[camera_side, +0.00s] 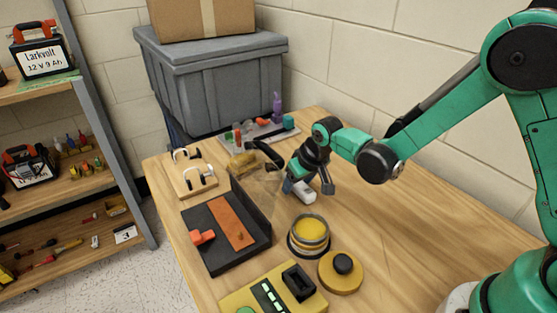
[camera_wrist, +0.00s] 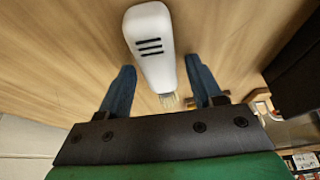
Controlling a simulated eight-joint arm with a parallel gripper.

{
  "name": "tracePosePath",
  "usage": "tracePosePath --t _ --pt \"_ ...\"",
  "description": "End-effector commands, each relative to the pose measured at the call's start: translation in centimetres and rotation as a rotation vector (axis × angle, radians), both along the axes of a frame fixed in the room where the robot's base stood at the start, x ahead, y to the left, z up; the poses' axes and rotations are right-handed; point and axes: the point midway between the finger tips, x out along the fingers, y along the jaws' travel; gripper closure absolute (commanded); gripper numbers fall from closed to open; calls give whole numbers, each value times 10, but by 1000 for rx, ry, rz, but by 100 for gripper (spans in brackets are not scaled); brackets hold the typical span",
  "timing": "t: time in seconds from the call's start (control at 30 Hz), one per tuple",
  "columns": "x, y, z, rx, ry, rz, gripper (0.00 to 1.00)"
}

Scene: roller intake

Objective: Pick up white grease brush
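The white grease brush lies on the wooden table in the side view (camera_side: 303,193), at the tips of my gripper (camera_side: 308,185). In the wrist view the brush (camera_wrist: 150,42) has a white rounded handle with dark slots, and its pale bristles point toward the gripper's base. My gripper (camera_wrist: 159,64) is open there, with one blue finger on each side of the brush's narrower part. A small gap shows between each finger and the brush. How high the fingertips are above the table is hard to tell.
A black tray (camera_side: 205,250) with an upright wall and an orange strip stands left of the gripper. A yellow-filled tin (camera_side: 311,230) and a round yellow piece with a black knob (camera_side: 341,272) stand in front. A wooden rack (camera_side: 194,180) is at the back left. The table's right side is clear.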

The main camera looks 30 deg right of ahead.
Motion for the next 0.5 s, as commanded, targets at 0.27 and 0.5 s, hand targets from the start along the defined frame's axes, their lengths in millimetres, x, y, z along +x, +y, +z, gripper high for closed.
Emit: tracePosePath --t 0.27,0.5 --pt "0 0 0 0 0 0 100" --pt "0 0 1 0 0 0 100"
